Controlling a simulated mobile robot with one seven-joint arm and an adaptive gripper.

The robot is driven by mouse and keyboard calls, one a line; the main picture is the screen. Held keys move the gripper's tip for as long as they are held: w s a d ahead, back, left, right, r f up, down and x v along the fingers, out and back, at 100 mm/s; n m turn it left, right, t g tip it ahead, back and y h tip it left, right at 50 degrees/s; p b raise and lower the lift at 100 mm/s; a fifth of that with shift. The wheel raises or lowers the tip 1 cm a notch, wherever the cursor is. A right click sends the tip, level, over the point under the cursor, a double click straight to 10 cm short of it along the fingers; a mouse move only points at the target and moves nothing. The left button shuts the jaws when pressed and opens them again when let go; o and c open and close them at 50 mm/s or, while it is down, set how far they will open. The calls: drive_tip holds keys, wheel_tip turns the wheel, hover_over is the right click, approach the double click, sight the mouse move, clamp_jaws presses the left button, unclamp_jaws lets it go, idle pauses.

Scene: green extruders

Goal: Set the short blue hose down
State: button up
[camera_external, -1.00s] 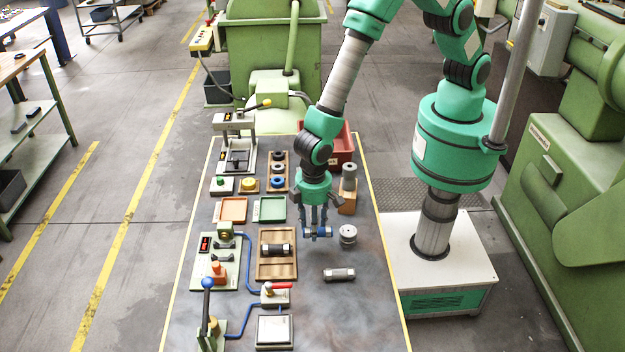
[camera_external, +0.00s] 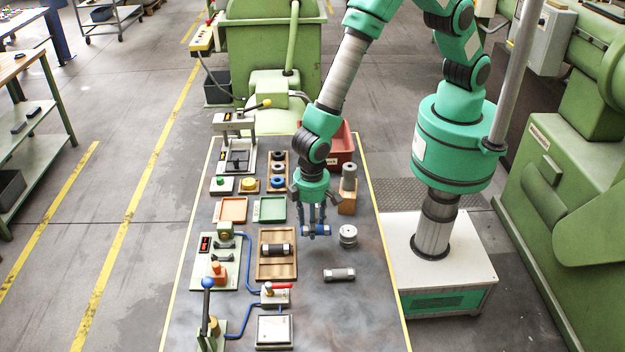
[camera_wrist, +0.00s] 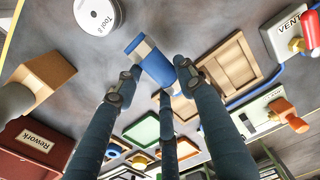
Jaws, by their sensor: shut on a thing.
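I cannot tell whether the hose touches the table.
A wooden tray (camera_external: 262,270) with a dark hose is to the left. A grey cylinder part (camera_external: 339,274) lies nearer the front. A red bin (camera_external: 343,149) is behind. The front right tabletop (camera_external: 350,315) is clear.

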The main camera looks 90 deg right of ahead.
drive_tip(key=w+d+r+b, duration=0.2)
drive_tip(key=w+b, duration=0.1)
drive_tip(key=w, duration=0.3)
drive_tip(key=w+d+r+b, duration=0.2)
drive_tip(key=w+r+b, duration=0.1)
drive_tip(key=w, duration=0.3)
drive_tip(key=shift+w+d+b, duration=0.15)
drive_tip(key=shift+d+b, duration=0.2)
drive_tip(key=shift+b, duration=0.35)
drive_tip(key=shift+f+b, duration=0.6)
drive_tip(key=shift+f, duration=2.55)
drive_tip(key=shift+f+b, duration=0.35)
drive_tip(key=shift+f, duration=1.5)
drive_tip(key=shift+f, duration=0.1)
